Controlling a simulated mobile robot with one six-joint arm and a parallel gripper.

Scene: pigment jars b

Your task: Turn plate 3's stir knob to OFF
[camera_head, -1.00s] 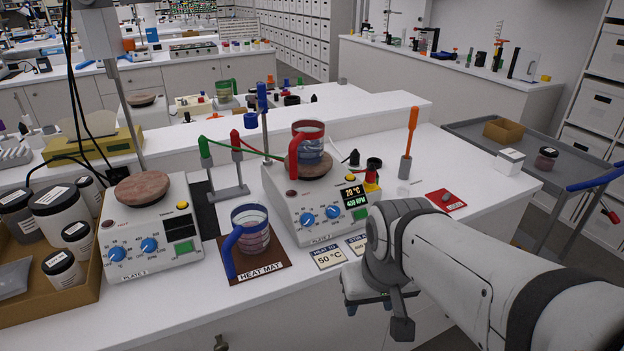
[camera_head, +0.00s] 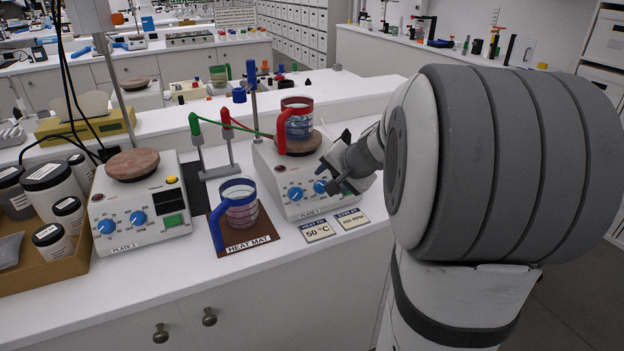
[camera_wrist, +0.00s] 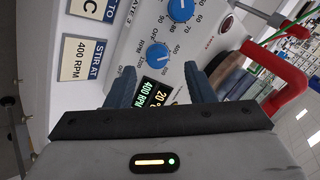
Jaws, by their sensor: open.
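Plate 3 (camera_head: 270,170) is a white stirring hot plate with two blue knobs on its sloped front. Its stir knob (camera_wrist: 159,55), marked RPM, shows in the wrist view; in the head view the right-hand blue knob (camera_head: 320,186) is partly beside my fingers. The display (camera_wrist: 154,91) reads 400 RPM and 20 °C. The temperature knob (camera_wrist: 181,9) is farther up in the wrist view. My gripper (camera_wrist: 160,70) is open, its fingers on either side of the stir knob in the picture. I cannot tell whether they touch it.
A red-banded beaker (camera_head: 298,122) stands on plate 3's top; its red handle (camera_wrist: 275,75) is close to my right finger in the wrist view. A blue-handled beaker (camera_head: 240,205) stands on the heat mat (camera_head: 262,240). Cards (camera_head: 352,217) reading 50 °C and 400 RPM lie in front.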

